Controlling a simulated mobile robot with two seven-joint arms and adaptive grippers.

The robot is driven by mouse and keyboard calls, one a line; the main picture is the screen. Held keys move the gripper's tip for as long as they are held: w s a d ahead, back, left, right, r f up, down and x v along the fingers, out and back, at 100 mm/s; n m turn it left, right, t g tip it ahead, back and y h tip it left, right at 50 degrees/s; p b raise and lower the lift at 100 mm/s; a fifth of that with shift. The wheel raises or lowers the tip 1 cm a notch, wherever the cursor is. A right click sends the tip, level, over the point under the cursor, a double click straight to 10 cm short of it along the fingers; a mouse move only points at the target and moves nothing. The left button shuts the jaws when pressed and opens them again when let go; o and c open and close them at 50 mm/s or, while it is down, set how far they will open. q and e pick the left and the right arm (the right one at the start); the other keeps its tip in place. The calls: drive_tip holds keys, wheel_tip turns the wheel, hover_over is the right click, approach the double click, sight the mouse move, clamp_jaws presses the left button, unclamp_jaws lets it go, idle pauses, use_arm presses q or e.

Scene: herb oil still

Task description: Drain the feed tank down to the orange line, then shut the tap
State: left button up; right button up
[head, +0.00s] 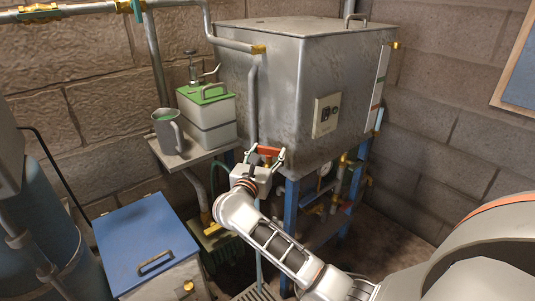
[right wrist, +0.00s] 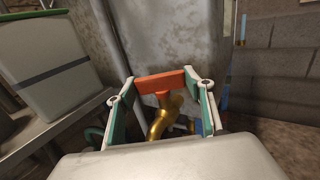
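The feed tank (head: 265,85) is the big grey metal box in the middle of the head view. A pale upright gauge strip (head: 380,75) runs down its right edge; a small reddish mark shows low on it, but the liquid level is too small to read. The tap has an orange-red handle (right wrist: 160,82) on a brass body (right wrist: 158,124), below the tank's front left. My right gripper (head: 267,156) is at the tap, its fingertips against the two ends of the handle, apparently gripping it. The handle lies crosswise in the right wrist view. My left gripper is not in view.
A shelf (head: 172,159) left of the tap holds a grey mug (head: 168,131) and a green-lidded box (head: 208,117). A blue-topped cabinet (head: 143,235) stands lower left. Blue legs (head: 291,205) and pipework are under the tank. A floor grate (head: 257,292) lies below the tap.

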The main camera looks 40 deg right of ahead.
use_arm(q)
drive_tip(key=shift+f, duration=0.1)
